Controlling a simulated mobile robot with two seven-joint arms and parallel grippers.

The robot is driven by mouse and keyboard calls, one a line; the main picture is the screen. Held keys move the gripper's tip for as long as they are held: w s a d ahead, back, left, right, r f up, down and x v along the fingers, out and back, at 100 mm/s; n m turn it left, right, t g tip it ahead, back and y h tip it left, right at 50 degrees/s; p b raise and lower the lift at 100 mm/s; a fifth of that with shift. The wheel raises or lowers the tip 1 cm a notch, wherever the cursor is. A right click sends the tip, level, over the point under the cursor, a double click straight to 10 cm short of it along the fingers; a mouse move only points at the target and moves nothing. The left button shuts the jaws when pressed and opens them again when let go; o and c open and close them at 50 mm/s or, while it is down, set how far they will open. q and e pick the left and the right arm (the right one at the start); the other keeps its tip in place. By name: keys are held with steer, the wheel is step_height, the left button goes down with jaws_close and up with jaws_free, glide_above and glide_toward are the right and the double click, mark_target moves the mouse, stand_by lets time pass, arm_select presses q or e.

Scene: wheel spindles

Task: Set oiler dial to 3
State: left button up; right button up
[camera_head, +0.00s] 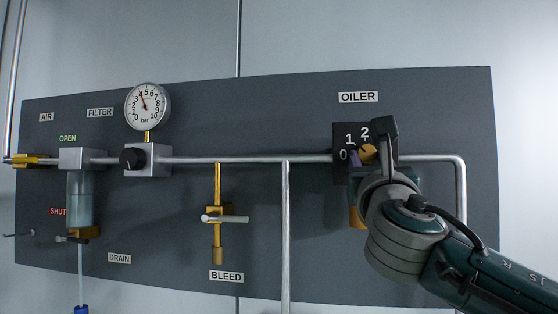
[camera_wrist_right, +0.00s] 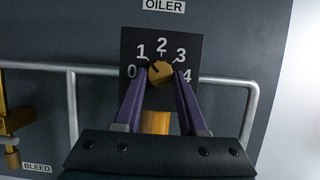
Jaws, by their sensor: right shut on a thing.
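The oiler dial (camera_head: 369,152) is a small brass-yellow knob on a dark plate (camera_wrist_right: 133,45) numbered 0 to 4, under the OILER label. In the right wrist view the dial (camera_wrist_right: 160,73) sits between the two purple fingers of my right gripper (camera_wrist_right: 160,77), which is shut on it. A small dark mark on the knob seems to point up and left, between 1 and 2; it is too small to read surely. In the head view my right wrist hides the plate's right side. My left gripper is not in view.
A pipe (camera_head: 250,159) runs across the grey panel (camera_head: 300,120) behind the dial. To the left are the bleed valve (camera_head: 218,215), the pressure gauge (camera_head: 148,106) and the filter (camera_head: 80,198). A brass part (camera_wrist_right: 155,121) is below the dial.

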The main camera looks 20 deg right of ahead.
jaws_close()
